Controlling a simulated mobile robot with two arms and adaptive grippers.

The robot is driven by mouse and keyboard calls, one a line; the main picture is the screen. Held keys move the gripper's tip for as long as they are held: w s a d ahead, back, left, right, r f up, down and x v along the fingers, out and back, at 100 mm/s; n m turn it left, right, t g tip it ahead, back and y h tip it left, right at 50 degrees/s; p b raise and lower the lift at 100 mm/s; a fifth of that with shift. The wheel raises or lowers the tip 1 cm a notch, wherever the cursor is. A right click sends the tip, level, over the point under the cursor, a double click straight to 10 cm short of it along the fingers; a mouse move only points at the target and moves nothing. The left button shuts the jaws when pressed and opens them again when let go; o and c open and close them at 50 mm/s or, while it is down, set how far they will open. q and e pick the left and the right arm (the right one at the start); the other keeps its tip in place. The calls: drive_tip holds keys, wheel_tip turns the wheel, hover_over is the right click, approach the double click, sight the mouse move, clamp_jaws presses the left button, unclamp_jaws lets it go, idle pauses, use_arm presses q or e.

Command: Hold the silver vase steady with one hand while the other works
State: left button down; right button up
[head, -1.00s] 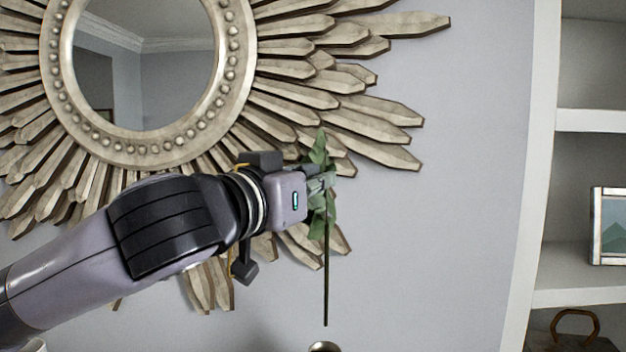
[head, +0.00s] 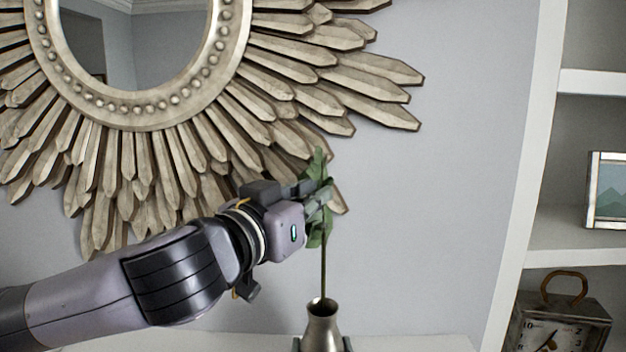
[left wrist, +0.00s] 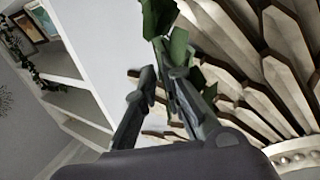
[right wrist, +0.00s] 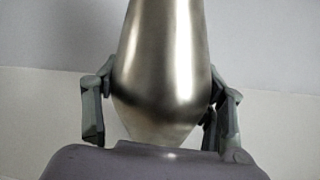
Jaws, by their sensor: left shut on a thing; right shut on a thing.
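The silver vase (head: 323,330) stands upright at the bottom of the head view, its lower part cut off. It fills the middle of the right wrist view (right wrist: 165,70). My right gripper (right wrist: 160,105) is shut on the vase, one finger on each side. My left gripper (head: 318,192) is shut on a leafy green stem (head: 323,260) above the vase. The stem hangs nearly straight down, its lower end at the vase's mouth; how far inside it reaches is hidden. Its leaves also show in the left wrist view (left wrist: 160,20).
A large sunburst mirror (head: 140,118) hangs on the wall behind my left arm. White shelves (head: 585,82) stand at the right, with a framed picture (head: 608,190) and a clock (head: 565,325). A pale surface (head: 420,343) shows along the bottom. The wall right of the stem is bare.

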use_arm(q)
drive_tip(key=shift+f, duration=2.05)
drive_tip(key=c, duration=1.6)
unclamp_jaws()
drive_tip(key=shift+c, duration=0.2)
approach(321, 218)
drive_tip(key=shift+w, duration=0.15)
